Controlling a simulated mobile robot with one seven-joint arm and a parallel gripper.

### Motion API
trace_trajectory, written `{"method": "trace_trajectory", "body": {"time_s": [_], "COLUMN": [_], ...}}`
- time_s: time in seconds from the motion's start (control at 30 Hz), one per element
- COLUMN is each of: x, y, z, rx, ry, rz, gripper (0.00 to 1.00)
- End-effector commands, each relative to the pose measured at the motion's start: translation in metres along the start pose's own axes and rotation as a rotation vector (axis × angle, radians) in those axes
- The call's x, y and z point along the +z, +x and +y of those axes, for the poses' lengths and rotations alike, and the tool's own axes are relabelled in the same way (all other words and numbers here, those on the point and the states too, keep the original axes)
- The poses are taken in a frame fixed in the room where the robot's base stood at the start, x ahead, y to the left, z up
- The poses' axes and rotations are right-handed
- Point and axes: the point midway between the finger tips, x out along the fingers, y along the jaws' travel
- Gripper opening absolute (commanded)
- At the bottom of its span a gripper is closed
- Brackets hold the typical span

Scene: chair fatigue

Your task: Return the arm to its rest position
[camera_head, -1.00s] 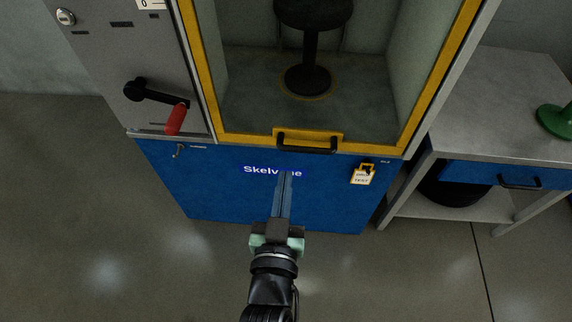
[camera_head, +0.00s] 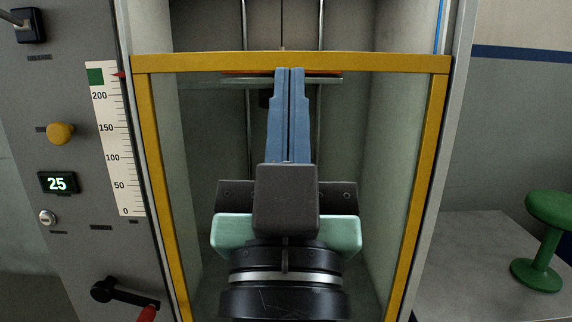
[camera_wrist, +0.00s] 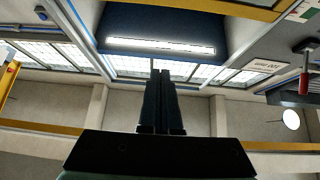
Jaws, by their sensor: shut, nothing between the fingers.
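My gripper (camera_head: 289,72) stands upright in the middle of the head view, its two blue-grey fingers pressed together and empty. It is in front of the yellow-framed window (camera_head: 290,62) of the test machine. No touch between them can be made out. In the wrist view my gripper (camera_wrist: 161,73) also shows two dark fingers side by side, with nothing between them. Most of my arm below the wrist is out of the picture.
The machine's grey panel (camera_head: 60,240) at left carries a yellow knob (camera_head: 60,133), a display reading 25 (camera_head: 58,183) and a red-handled lever (camera_head: 125,295). A green stool-shaped object (camera_head: 545,245) stands on a grey bench (camera_head: 465,270) at right.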

Motion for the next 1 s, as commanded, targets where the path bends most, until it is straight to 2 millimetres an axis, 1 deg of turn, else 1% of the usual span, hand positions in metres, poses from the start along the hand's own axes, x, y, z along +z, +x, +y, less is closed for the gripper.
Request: {"method": "trace_trajectory", "body": {"time_s": [0.03, 0.07, 0.1, 0.17, 0.2, 0.37, 0.47, 1.0], "x": [-0.029, -0.043, -0.061, -0.087, -0.097, -0.122, -0.141, -0.269], "y": [0.004, 0.005, 0.005, 0.005, 0.016, 0.039, 0.054, 0.158], "z": [-0.001, -0.001, -0.001, -0.002, -0.002, -0.002, -0.003, -0.004], "rx": [-0.006, -0.009, -0.014, -0.021, -0.022, -0.021, -0.021, -0.022], "ry": [0.005, 0.005, 0.006, 0.008, 0.006, 0.006, 0.007, 0.008], "rz": [0.053, 0.077, 0.109, 0.155, 0.145, 0.139, 0.138, 0.137], "gripper": [0.00, 0.00, 0.00, 0.00, 0.00, 0.00, 0.00, 0.00]}}
